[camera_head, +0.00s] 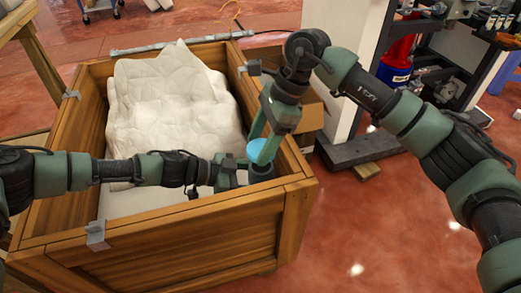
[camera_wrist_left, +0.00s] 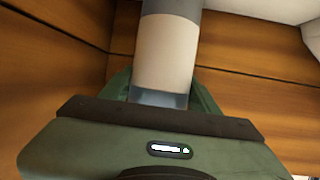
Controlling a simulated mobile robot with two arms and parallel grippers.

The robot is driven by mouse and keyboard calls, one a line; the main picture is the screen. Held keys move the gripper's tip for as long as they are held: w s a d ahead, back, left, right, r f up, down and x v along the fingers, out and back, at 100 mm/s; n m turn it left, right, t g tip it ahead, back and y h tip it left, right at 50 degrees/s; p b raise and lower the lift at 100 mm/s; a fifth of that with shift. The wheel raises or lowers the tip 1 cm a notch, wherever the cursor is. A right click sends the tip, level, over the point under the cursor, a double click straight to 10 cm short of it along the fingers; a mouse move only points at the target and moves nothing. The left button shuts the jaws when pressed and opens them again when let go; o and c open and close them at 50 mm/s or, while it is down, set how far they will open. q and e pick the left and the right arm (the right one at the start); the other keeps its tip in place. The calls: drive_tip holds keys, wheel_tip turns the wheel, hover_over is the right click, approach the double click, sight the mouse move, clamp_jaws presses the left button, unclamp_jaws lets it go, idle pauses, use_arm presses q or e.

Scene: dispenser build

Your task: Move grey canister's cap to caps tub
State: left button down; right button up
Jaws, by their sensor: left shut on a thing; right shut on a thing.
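The grey canister (camera_head: 261,171) stands upright inside the front right part of a wooden crate. My left gripper (camera_head: 240,175) is shut on it from the left. In the left wrist view the canister (camera_wrist_left: 166,50) shows a grey upper part and a cream band between my green left fingers (camera_wrist_left: 160,97). My right gripper (camera_head: 262,147) comes down from above and is shut on the light blue cap (camera_head: 254,151) at the canister's top. I cannot tell whether the cap is seated or loose. I cannot make out a caps tub.
The wooden crate (camera_head: 190,248) has high walls around both grippers. White padding (camera_head: 165,90) fills its back. A cardboard box (camera_head: 308,112) and a white post (camera_head: 350,70) stand right of it. A red and blue bucket (camera_head: 394,72) is farther back. Red floor is open at the right.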

use_arm(q)
drive_tip(key=shift+c, duration=1.5)
unclamp_jaws()
